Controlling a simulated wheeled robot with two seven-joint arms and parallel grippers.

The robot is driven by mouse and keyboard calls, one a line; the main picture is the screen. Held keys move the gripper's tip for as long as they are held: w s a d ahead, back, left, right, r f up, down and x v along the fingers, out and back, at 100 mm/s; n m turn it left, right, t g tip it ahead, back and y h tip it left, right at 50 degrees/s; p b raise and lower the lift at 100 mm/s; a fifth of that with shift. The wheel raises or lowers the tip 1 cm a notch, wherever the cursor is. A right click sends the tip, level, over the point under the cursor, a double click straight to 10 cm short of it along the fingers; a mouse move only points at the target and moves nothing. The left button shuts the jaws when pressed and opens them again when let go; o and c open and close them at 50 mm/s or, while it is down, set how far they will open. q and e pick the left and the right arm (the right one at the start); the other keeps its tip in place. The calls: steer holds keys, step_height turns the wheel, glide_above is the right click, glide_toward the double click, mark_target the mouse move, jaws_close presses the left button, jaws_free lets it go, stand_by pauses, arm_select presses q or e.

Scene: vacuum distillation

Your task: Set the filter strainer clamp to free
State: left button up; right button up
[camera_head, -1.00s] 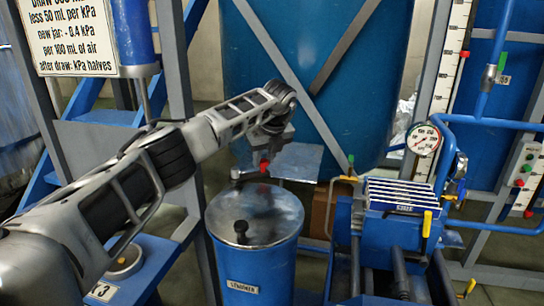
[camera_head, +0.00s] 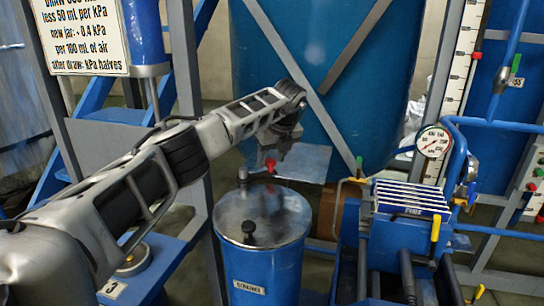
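The filter strainer is the blue cylinder (camera_head: 258,262) with a shiny metal lid, low in the middle of the head view. A small label is on its front, and a black knob (camera_head: 249,228) stands on the lid. Behind the lid is a dark clamp lever (camera_head: 243,174) with a red tip (camera_head: 270,163). My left gripper (camera_head: 277,157) hangs from the arm just above and behind the lid, close to the red tip. I cannot tell whether it touches the tip. Its fingers are small and dark here, so their opening is unclear. My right gripper is not in view.
A blue rack with stacked white-edged plates (camera_head: 410,196) and a yellow handle stands right of the strainer. A pressure gauge (camera_head: 433,141) and blue pipes are behind it. A large blue tank (camera_head: 350,70) and grey braces close off the back. A sign (camera_head: 85,35) hangs upper left.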

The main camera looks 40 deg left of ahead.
arm_select(q)
steer(key=shift+r, duration=0.1)
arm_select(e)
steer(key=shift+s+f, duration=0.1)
arm_select(q)
steer(key=shift+d+r, duration=0.15)
steer(key=shift+r, duration=0.1)
steer(key=b+v, duration=0.1)
steer(key=v, duration=1.4)
steer(key=shift+r, duration=0.15)
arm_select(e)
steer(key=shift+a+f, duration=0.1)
arm_select(q)
steer(key=shift+s, duration=0.1)
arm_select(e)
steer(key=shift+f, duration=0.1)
